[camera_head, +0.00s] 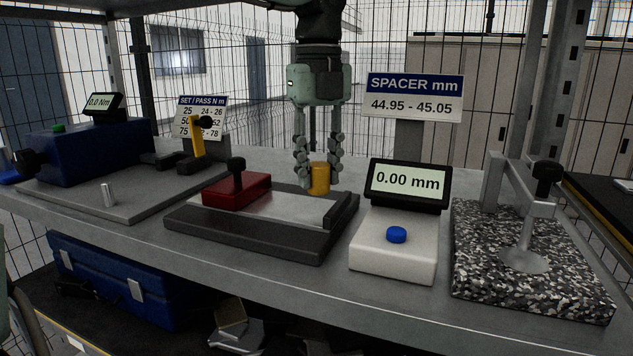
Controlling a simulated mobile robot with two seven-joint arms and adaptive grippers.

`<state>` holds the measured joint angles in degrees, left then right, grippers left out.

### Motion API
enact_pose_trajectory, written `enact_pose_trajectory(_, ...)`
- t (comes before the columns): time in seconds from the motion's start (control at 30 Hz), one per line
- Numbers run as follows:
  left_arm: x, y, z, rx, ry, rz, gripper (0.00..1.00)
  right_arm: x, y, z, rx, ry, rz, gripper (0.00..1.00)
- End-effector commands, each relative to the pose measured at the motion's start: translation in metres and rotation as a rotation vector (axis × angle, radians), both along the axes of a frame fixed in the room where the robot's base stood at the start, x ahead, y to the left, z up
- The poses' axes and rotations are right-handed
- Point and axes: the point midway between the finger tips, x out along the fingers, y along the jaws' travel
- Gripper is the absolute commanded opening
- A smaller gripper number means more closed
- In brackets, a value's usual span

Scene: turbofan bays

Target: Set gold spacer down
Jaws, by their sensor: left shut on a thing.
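The gold spacer (320,180) is a short, upright golden cylinder near the middle of the grey bench. My left gripper (319,168) points straight down from above, shut on the spacer with a finger on each side. The spacer is just behind the dark base of the red-block fixture. I cannot tell whether its lower end touches the bench. My right gripper is not in view.
The red-block fixture (237,189) is in front. A white gauge box (396,250) reading 0.00 mm, a speckled stone plate with a stand (530,285) and a spacer sign (415,97) are right. A blue torque tester (85,151) is left.

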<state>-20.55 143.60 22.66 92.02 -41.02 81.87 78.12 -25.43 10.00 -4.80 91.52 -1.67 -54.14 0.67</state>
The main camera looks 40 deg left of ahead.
Motion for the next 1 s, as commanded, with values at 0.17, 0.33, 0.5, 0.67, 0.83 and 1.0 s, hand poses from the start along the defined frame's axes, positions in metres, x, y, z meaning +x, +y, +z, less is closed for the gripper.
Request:
enact_pose_trajectory(0.17,-0.002,0.001,-0.027,-0.002,0.006,0.000,0.00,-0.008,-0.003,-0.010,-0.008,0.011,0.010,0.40)
enact_pose_trajectory(0.33,-0.002,0.002,-0.031,0.000,0.004,0.000,0.00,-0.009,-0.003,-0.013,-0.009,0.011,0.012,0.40)
enact_pose_trajectory(0.5,-0.002,0.002,-0.032,0.000,0.004,0.000,0.00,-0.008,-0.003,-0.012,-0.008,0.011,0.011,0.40)
enact_pose_trajectory(0.67,-0.002,0.002,-0.033,0.000,0.004,0.000,0.00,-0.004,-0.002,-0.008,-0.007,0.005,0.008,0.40)
enact_pose_trajectory(0.83,-0.003,0.002,-0.034,0.000,0.004,0.000,0.37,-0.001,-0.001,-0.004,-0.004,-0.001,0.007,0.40)
enact_pose_trajectory(1.0,-0.003,0.002,-0.034,0.000,0.004,0.000,0.51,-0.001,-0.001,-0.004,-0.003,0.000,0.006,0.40)
